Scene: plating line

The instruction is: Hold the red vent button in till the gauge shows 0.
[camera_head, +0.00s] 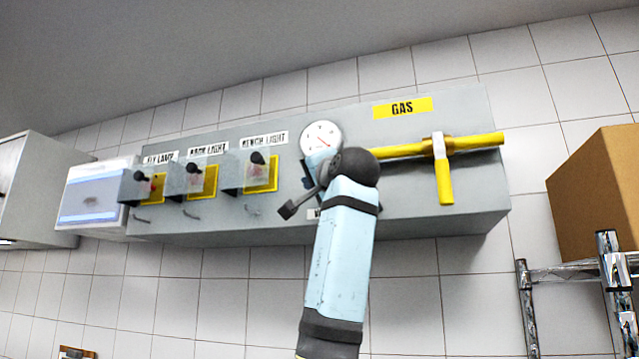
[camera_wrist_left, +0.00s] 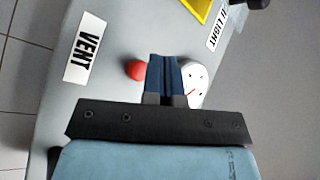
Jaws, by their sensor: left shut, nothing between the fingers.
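The red vent button (camera_wrist_left: 137,70) shows in the left wrist view as a round red knob on the grey panel, between the VENT label (camera_wrist_left: 85,48) and my fingers. My left gripper (camera_wrist_left: 164,60) is shut and empty. Its blue fingertips are right beside the button and may hide its edge; I cannot tell whether they touch. In the head view my left gripper (camera_head: 308,182) is just below the gauge, and the button is hidden behind my arm. The round white gauge (camera_head: 321,138) has a red needle; its reading is too small to tell. My right gripper is out of view.
The grey panel (camera_head: 400,222) carries several covered switches at the left, and a yellow gas pipe with a valve handle (camera_head: 444,180) at the right under the GAS label (camera_head: 403,108). A cardboard box (camera_head: 600,190) stands on a wire rack (camera_head: 570,273) at far right.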

